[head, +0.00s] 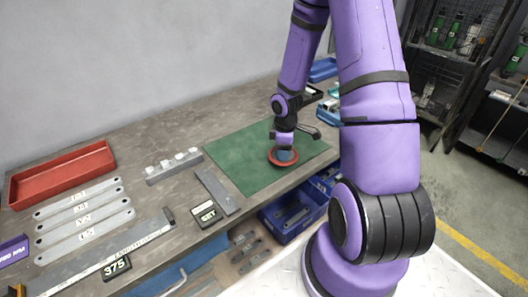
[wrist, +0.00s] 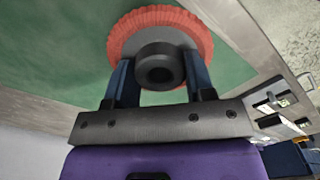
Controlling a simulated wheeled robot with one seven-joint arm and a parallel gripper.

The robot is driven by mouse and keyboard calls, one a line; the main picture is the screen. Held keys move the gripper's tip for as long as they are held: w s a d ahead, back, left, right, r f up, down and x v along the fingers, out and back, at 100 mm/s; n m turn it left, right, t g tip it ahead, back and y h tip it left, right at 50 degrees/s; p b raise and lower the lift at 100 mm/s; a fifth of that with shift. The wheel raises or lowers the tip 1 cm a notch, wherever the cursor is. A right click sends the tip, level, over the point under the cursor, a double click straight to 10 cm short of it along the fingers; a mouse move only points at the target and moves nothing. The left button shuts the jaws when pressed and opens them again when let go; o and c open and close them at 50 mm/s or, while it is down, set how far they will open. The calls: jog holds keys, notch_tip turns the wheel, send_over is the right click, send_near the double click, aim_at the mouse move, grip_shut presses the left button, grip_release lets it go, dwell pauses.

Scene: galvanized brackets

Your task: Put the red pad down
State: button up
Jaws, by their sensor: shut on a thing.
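The red pad (wrist: 125,37) is a round disc with a ribbed rim and a dark grey hub (wrist: 160,66) with a hole. My gripper (wrist: 156,82) is shut on the hub, one finger on each side. In the head view the red pad (head: 289,162) is at or just above the green mat (head: 240,168), near its front right part. I cannot tell whether it touches the mat. The gripper (head: 286,153) is above the pad and partly hides it, and the arm comes down from above.
A red tray (head: 62,176), several flat metal bars (head: 85,213) and a long ruler lie on the left of the bench. A grey bar (head: 215,190) and a small label (head: 207,214) lie by the mat's left edge. Blue bins (head: 293,216) are below the front edge. The mat's left part is clear.

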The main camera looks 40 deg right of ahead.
send_over(265, 157)
jog(key=shift+s+d+f, duration=0.15)
jog(key=shift+s+f, duration=0.2)
jog(key=f, duration=0.2)
jog(key=shift+w+f, duration=0.35)
jog(key=shift+f, duration=0.4)
jog(key=shift+f, duration=0.1)
jog(key=o, duration=0.9)
